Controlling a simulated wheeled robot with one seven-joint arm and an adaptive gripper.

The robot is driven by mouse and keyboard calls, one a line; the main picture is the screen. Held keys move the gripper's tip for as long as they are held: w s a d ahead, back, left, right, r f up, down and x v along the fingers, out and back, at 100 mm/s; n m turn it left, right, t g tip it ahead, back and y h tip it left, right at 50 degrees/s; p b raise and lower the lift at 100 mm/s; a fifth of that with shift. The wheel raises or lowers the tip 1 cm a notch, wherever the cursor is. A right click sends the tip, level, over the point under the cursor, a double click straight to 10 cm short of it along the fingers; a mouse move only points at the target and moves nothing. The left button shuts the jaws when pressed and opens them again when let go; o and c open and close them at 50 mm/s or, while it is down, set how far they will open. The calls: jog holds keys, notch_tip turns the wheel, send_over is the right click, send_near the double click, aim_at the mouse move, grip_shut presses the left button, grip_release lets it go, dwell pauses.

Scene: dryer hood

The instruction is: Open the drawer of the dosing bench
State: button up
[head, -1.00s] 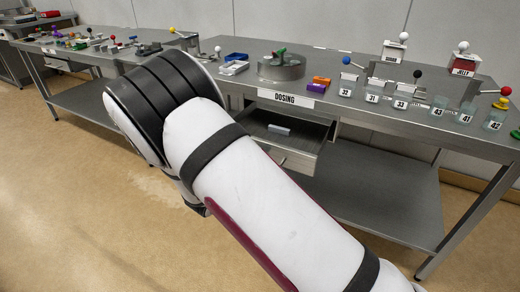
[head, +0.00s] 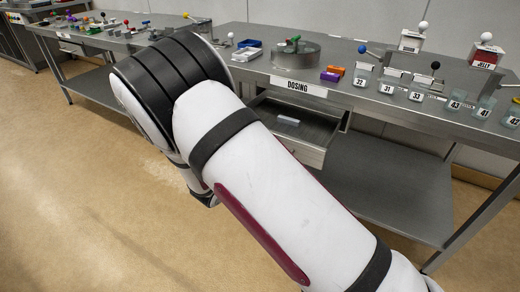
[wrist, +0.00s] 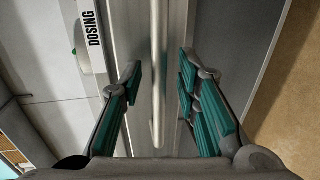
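The dosing bench (head: 400,118) has a label reading DOSING on its front edge. Its drawer (head: 310,153) stands partly pulled out below the label, with a small pale item (head: 288,121) inside. In the wrist view the grey drawer front (wrist: 134,35) fills the middle, with a long bar handle (wrist: 158,75) across it. My gripper (wrist: 160,78) is open, its teal-padded fingers on either side of the handle, with gaps to both. In the head view my gripper and the handle are hidden behind my arm.
The bench top carries a round metal fixture (head: 296,56), blue trays, coloured blocks, numbered cups and dispensers with ball-tipped levers. A lower shelf (head: 390,190) lies under the bench, right of the drawer. The floor (head: 90,200) on the left is clear.

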jog(key=shift+s+a, duration=0.1)
jog(key=v, duration=1.1)
jog(key=shift+s+a, duration=0.2)
jog(key=shift+s, duration=0.1)
jog(key=shift+r, duration=0.15)
